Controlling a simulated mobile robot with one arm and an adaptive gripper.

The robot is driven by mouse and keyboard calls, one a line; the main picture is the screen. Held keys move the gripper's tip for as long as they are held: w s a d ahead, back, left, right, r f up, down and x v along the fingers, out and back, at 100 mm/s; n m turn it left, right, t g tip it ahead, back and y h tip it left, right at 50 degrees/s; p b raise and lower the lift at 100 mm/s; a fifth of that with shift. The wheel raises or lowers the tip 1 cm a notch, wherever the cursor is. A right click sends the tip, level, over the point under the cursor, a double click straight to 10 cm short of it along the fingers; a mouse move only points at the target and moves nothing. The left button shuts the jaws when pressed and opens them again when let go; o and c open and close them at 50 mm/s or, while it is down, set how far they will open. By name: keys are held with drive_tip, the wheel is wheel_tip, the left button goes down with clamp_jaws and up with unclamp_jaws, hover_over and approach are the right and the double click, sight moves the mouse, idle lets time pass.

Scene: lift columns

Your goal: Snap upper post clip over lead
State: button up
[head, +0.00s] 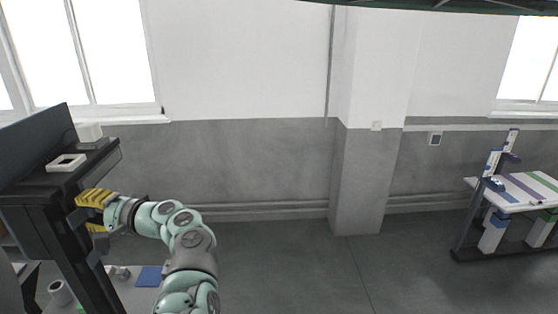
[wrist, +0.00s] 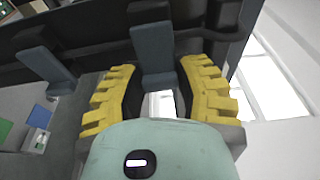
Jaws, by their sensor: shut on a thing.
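My gripper (wrist: 160,84) has yellow ridged fingers, one on each side of a grey-blue clip (wrist: 151,40) in the wrist view, and it is shut on that clip. The clip stands out from a dark beam. A second grey-blue clip (wrist: 42,64) stands on the same beam to the left, clear of the fingers.
A blue mat (head: 149,276) lies low beside the post. A striped table (head: 520,190) stands far right. The middle floor is clear.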

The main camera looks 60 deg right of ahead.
clamp_jaws()
drive_tip(key=shift+w+d+f+n+g+y+b, duration=0.2)
drive_tip(key=shift+n+g+y+b, duration=0.15)
drive_tip(key=shift+b, duration=0.45)
drive_tip(key=shift+w+f+n+g+y+b, duration=0.15)
drive_tip(key=shift+n+g+y+b, duration=0.25)
drive_tip(key=shift+y+b, duration=0.6)
drive_tip(key=shift+w+a+r+n+g+y+b, duration=0.3)
drive_tip(key=shift+n+b, duration=0.25)
drive_tip(key=shift+b, duration=0.55)
drive_tip(key=shift+s+y, duration=0.1)
drive_tip(key=shift+y, duration=0.15)
drive_tip(key=o, duration=0.9)
unclamp_jaws()
drive_tip(key=shift+c, duration=0.2)
drive_tip(key=v, duration=1.2)
drive_tip(key=shift+r, duration=0.2)
